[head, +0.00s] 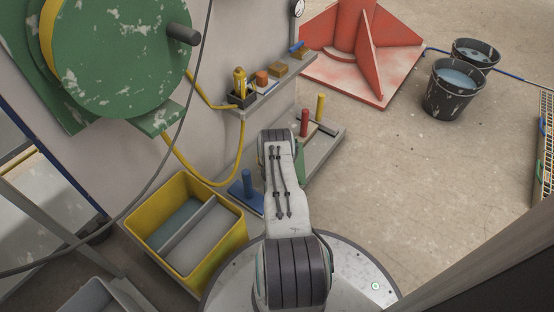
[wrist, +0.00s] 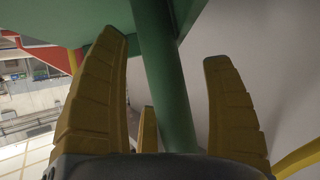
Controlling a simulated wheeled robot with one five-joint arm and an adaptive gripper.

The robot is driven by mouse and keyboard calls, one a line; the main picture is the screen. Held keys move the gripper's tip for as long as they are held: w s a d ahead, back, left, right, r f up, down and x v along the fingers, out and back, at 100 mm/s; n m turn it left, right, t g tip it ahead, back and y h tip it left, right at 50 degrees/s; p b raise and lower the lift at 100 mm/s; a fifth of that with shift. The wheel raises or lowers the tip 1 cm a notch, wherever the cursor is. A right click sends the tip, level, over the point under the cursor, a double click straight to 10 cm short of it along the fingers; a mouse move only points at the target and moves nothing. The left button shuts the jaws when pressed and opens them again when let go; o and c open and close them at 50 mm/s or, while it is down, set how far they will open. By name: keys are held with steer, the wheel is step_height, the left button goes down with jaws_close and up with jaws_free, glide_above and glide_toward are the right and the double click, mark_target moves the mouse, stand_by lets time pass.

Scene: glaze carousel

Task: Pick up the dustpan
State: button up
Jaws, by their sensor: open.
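I cannot pick out a thing that is clearly a dustpan. In the wrist view my gripper (wrist: 168,95) is open, with its yellow fingers spread on either side of a green post (wrist: 165,80). A green plate (wrist: 55,18) shows at the top of that view. I cannot tell whether the fingers touch the post. In the head view my arm hides the gripper, and a bit of green (head: 300,158) shows beside it. A blue piece with an upright handle (head: 247,184) stands left of my arm; a red handle (head: 304,122) and a yellow handle (head: 320,106) stand beyond it.
A yellow divided bin (head: 235,235) stands at the left, below a green drum (head: 120,60). A wall shelf (head: 275,84) holds small items above my arm. A red stand (head: 395,65) and two dark buckets (head: 453,95) are farther off. The floor at right is mostly clear.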

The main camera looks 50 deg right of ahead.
steer(key=shift+c, duration=0.2)
steer(key=shift+r, duration=0.1)
steer(key=c, duration=1.4)
